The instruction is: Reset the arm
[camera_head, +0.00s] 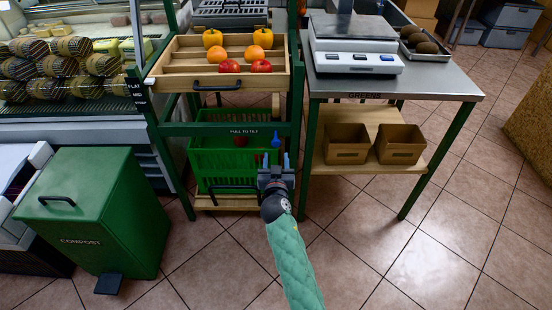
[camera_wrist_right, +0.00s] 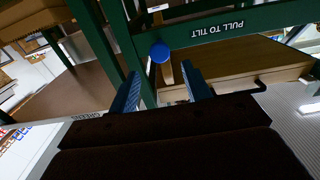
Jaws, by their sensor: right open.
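My right arm with its green sleeve (camera_head: 292,262) reaches up from the bottom of the head view. My right gripper (camera_head: 273,162) is open, with its two blue-grey fingers apart and nothing between them. It is in front of the lower right part of the green rack. In the right wrist view the open fingers (camera_wrist_right: 160,75) point toward a round blue knob (camera_wrist_right: 159,53) on the rack; I cannot tell the gap. A blue piece (camera_head: 275,139) also shows just above the gripper in the head view. My left gripper is not in view.
A green crate (camera_head: 215,168) sits low in the rack, below a wooden drawer (camera_head: 190,78) of peppers, oranges and red fruit. A steel table (camera_head: 440,84) with a scale (camera_head: 353,62) stands right. A green compost bin (camera_head: 110,200) stands left. Front floor is clear.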

